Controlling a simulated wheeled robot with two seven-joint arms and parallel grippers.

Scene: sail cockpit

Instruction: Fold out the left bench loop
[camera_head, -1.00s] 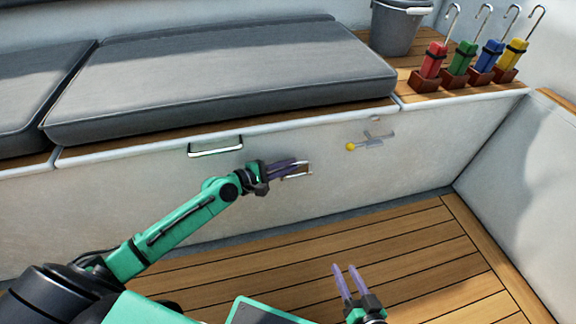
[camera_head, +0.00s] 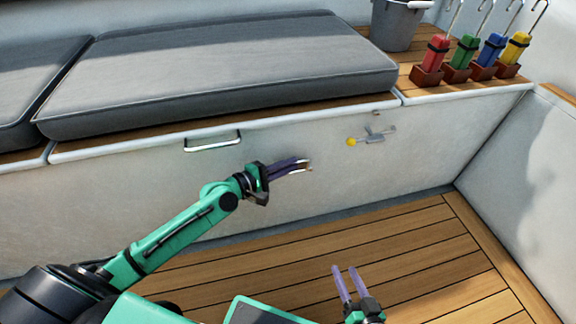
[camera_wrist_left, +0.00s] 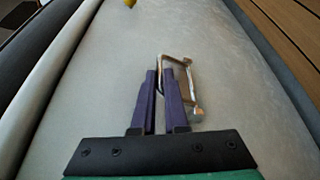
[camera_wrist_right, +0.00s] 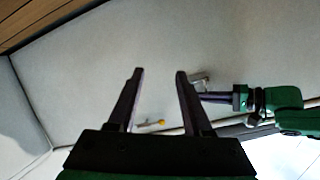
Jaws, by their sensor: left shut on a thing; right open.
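The small metal bench loop (camera_head: 309,170) is on the pale front panel of the bench, partly hidden behind my left fingers in the head view. In the left wrist view, the loop (camera_wrist_left: 188,75) is a squared bail that stands off the panel. My left gripper (camera_head: 303,163) is shut on one bar of it. In the right wrist view, the loop (camera_wrist_right: 200,79) shows at the tips of the left gripper. My right gripper (camera_head: 344,268) is open and empty, low over the wooden floor, away from the panel.
A latch with a yellow knob (camera_head: 365,140) is on the panel to the right. A handle (camera_head: 212,141) is at the upper left under the cushion (camera_head: 220,75). A bucket (camera_head: 398,25) and several coloured hook tools (camera_head: 462,54) stand on the bench's right end. The floor (camera_head: 420,240) is clear.

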